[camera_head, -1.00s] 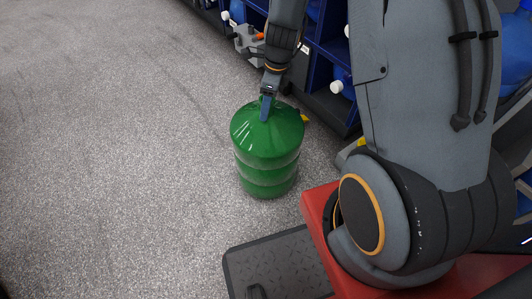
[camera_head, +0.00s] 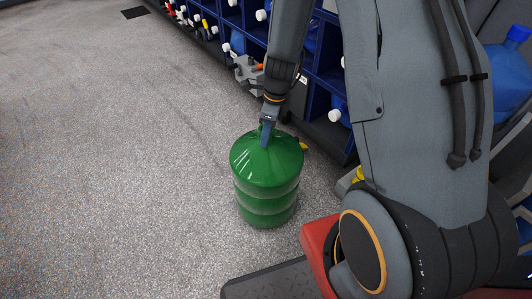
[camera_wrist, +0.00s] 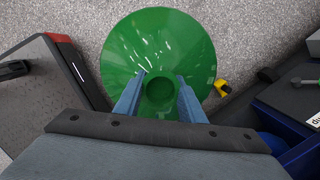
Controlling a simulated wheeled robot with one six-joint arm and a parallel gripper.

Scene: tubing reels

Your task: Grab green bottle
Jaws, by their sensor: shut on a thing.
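The green bottle (camera_head: 266,180) is a large ribbed jug with a cone-shaped top. It looks upright in the head view, over the grey floor; I cannot tell whether its base touches the floor. My gripper (camera_head: 266,134) reaches down from above with blue fingers at the bottle's neck. In the wrist view, the two fingers (camera_wrist: 159,95) stand on either side of the round neck, and the bottle's green top (camera_wrist: 158,40) spreads out beyond them. The gripper is shut on the neck. The bottle's lower body is hidden in the wrist view.
Dark blue racks (camera_head: 315,60) with blue bottles and white caps run along the right. A grey clamp-like item with an orange part (camera_head: 248,72) sits by the racks. A small yellow item (camera_wrist: 222,88) lies beside the bottle. The floor to the left is open.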

